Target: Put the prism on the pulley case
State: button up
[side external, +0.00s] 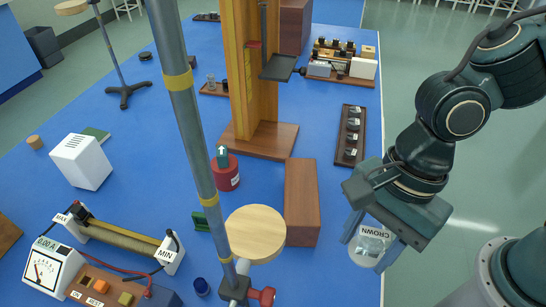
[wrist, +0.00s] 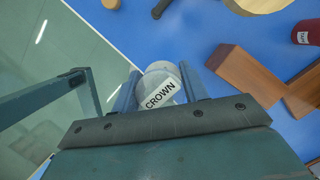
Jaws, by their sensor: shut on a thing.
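The prism (side external: 372,241) is a clear glass piece with a white label reading CROWN. My gripper (side external: 373,246) is shut on it and holds it above the right edge of the blue bench. In the wrist view the prism (wrist: 160,92) sits between the two fingers of my gripper (wrist: 158,86), label facing the camera. A plain reddish-brown wooden box (side external: 302,202) stands on the bench to the left of my gripper, apart from it; it may be the pulley case, but I see no marking. Its top looks bare. It also shows in the wrist view (wrist: 240,70).
A grey pole and a round wooden disc (side external: 255,233) stand left of the box. A dark rack (side external: 350,135) lies behind my gripper.

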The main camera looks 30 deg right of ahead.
jog(key=shift+w+a+r, duration=0.15)
jog(key=shift+w+r, duration=0.05)
jog(key=shift+w, duration=0.25)
jog(key=w+d+r, duration=0.2)
jog(key=w+r, duration=0.2)
jog(key=w, duration=0.6)
jog(key=w+d+r, duration=0.3)
jog(key=w+r, duration=0.2)
jog(key=w, duration=0.5)
send_over(297, 192)
jog(key=f, duration=1)
jog(key=d+f, duration=0.1)
jog(key=f, duration=0.5)
jog(key=shift+w, duration=0.15)
jog(key=shift+f, duration=2.1)
jog(key=shift+f, duration=0.1)
